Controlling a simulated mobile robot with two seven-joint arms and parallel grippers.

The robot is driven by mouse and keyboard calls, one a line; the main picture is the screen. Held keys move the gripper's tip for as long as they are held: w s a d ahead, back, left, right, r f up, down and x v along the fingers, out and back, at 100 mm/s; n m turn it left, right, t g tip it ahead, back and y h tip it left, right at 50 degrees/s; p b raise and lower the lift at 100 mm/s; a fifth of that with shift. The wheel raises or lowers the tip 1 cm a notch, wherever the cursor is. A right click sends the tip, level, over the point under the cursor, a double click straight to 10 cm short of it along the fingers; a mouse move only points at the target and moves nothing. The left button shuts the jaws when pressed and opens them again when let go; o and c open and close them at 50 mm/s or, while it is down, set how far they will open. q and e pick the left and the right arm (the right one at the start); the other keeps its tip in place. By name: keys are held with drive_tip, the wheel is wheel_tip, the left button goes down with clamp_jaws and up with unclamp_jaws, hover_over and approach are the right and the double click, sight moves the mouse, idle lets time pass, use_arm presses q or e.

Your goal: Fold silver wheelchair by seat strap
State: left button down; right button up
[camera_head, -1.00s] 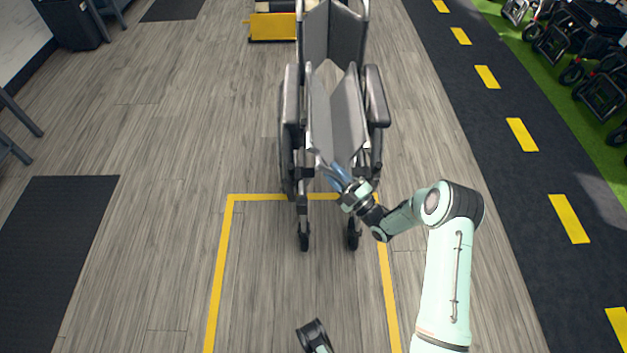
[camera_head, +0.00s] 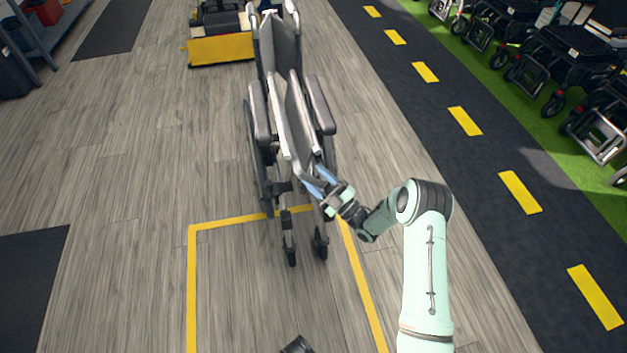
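The silver wheelchair (camera_head: 277,130) stands upright near the middle, its front toward me. It is partly folded: the seat (camera_head: 299,115) is bent up into a steep, narrow fold between the two armrests, and the backrest (camera_head: 280,42) is creased. The seat strap cannot be made out. My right gripper (camera_head: 318,182) is at the front lower end of the seat. Its two blue fingers show apart, with a gap between them. I cannot tell if they touch the seat.
A yellow outline (camera_head: 191,280) marks the floor at the wheelchair's front. A yellow-fronted machine (camera_head: 220,50) stands behind it. The floor to the left is mostly clear.

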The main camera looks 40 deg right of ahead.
drive_tip(key=shift+a+f, duration=0.1)
drive_tip(key=shift+a, duration=0.05)
drive_tip(key=shift+f, duration=0.1)
drive_tip(key=shift+s+f, duration=0.1)
drive_tip(key=shift+s, duration=0.25)
drive_tip(key=v, duration=0.5)
drive_tip(key=shift+p, duration=0.35)
use_arm(q)
drive_tip(key=shift+d+r, duration=0.2)
drive_tip(key=shift+r, duration=0.25)
drive_tip(key=shift+d+r, duration=0.2)
drive_tip(key=shift+r, duration=0.25)
use_arm(e)
drive_tip(key=v, duration=0.7)
drive_tip(key=shift+s, duration=0.35)
